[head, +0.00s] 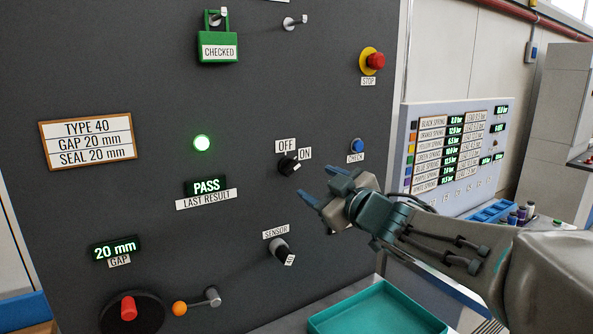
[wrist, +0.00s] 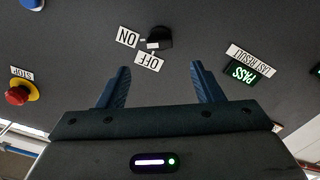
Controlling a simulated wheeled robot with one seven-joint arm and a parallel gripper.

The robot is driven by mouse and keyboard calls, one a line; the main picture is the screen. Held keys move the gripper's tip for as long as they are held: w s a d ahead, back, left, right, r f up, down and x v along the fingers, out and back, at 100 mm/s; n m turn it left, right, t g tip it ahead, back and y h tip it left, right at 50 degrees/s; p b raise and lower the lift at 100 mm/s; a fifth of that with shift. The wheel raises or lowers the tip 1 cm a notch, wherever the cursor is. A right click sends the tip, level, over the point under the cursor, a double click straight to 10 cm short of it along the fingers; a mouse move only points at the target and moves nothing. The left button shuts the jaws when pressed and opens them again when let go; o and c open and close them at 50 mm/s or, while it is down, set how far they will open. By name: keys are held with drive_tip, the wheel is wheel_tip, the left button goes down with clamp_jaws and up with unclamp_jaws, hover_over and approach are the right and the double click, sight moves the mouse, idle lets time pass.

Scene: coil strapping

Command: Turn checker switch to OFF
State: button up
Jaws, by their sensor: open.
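The checker switch (head: 289,164) is a black rotary knob on the dark panel, with an OFF label (head: 287,146) above it and an ON label (head: 305,153) to its upper right. Its white pointer mark points toward the ON side. In the wrist view, where the panel appears upside down, the knob (wrist: 159,38) sits ahead of the fingers, between them from left to right. My gripper (head: 318,194) is open and empty, to the lower right of the knob in the head view. Its blue fingers (wrist: 161,86) are apart from the knob.
A blue CHECK button (head: 357,146) and a red STOP button (head: 375,61) are to the right of the switch. A SENSOR knob (head: 280,248) is below. A PASS display (head: 206,186) and lit green lamp (head: 202,143) are left. A teal tray (head: 345,305) lies below my arm.

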sight(294, 170)
drive_tip(key=p+x, duration=0.1)
drive_tip(key=x, duration=0.9)
drive_tip(key=shift+w+a, duration=0.15)
drive_tip(key=c, duration=1)
